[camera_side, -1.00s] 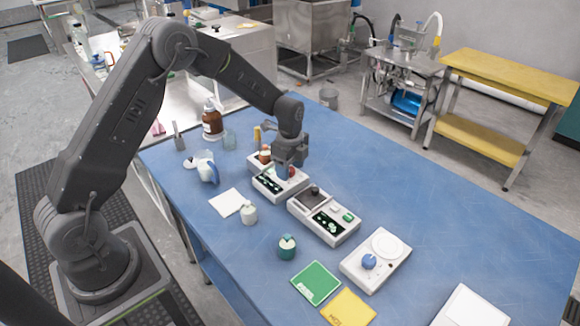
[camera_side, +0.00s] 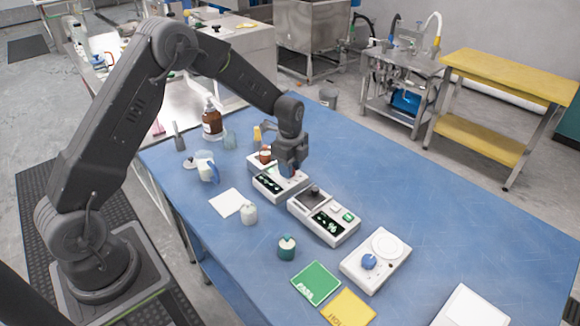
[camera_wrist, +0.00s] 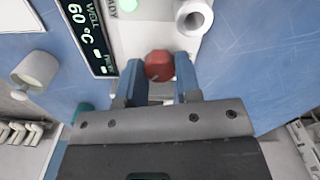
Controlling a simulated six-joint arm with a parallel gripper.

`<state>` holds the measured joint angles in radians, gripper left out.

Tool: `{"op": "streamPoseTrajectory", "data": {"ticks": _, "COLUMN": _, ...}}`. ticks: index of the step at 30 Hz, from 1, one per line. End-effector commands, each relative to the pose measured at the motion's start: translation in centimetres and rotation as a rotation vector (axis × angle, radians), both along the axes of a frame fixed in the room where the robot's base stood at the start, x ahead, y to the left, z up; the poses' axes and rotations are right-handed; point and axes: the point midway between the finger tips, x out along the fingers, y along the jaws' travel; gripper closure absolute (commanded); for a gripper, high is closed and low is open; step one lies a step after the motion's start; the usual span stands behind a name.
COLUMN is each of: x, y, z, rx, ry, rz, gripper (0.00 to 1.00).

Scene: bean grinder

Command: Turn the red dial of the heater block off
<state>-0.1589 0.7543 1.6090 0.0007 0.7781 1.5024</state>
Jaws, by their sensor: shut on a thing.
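The heater block (camera_side: 266,191) is a white box with a dark display, in the middle of the side view below my gripper (camera_side: 288,173). In the wrist view its white top (camera_wrist: 140,35) carries a display (camera_wrist: 88,32) reading "WELL 60 °C". The red dial (camera_wrist: 158,65) sits at the block's near edge, between the two blue fingers of my gripper (camera_wrist: 159,74). The fingers are shut on the dial's sides. In the side view the dial is mostly hidden by the gripper. Its pointer mark cannot be made out clearly.
A second white device (camera_side: 323,222) with a display stands just to the right of the block.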

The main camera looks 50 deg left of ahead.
Motion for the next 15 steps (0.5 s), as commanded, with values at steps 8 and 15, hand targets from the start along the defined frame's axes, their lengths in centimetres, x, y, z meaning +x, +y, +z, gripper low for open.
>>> {"op": "streamPoseTrajectory", "data": {"ticks": 8, "x": 0.02, "y": -0.01, "z": 0.05, "rx": -0.001, "ry": 0.000, "rz": 0.154, "gripper": 0.92}}
{"op": "streamPoseTrajectory", "data": {"ticks": 15, "x": 0.03, "y": -0.01, "z": 0.06, "rx": -0.001, "ry": 0.000, "rz": 0.374, "gripper": 0.92}}
